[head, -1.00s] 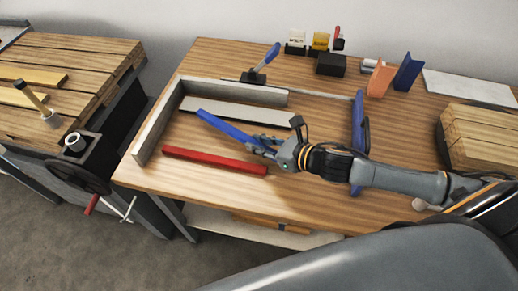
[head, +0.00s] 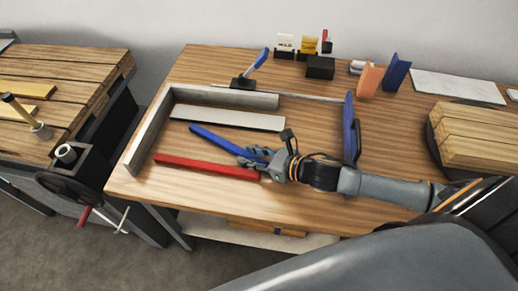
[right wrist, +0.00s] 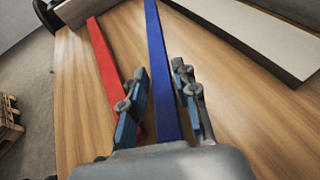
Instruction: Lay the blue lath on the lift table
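The blue lath (head: 214,139) is a long thin bar over the wooden bench top, between a red lath and a pale strip. My right gripper (head: 257,156) is at its right end. In the right wrist view the blue lath (right wrist: 159,60) runs between the two fingers of the right gripper (right wrist: 161,95), which sit close on both sides of it. I cannot tell whether the lath touches the bench. My left gripper is not in view. I cannot pick out a lift table in these views.
The red lath (head: 205,167) lies in front of the blue one, the pale strip (head: 228,118) behind. A grey L-shaped fence (head: 150,130) borders them. A blue upright part (head: 349,128) stands behind my right arm. A plank stack (head: 470,140) is at right, a vise bench (head: 75,65) at left.

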